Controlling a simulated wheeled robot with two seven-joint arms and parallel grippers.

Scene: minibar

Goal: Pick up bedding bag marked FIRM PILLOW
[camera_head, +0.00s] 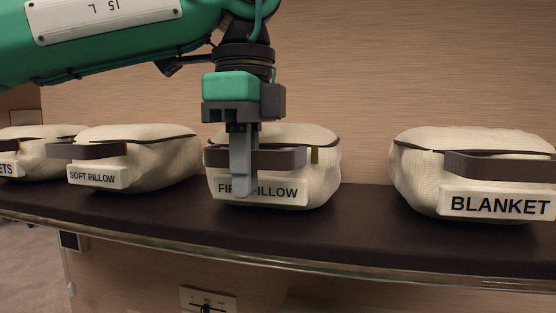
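The cream bedding bag marked FIRM PILLOW (325,165) stands on the dark shelf in the middle of the view. Its dark handle (285,158) sticks out at the front, above the white label. My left gripper (243,175) comes down from above at the bag's front. One grey finger shows, crossing in front of the handle and covering part of the label's text. The other finger is not visible, so I cannot tell whether the handle is between them. My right gripper is not in view.
A SOFT PILLOW bag (160,155) stands to the left, with another bag (40,150) partly cut off beyond it. A BLANKET bag (430,165) stands to the right. The dark shelf (330,235) is bare in front, and a wood wall stands behind.

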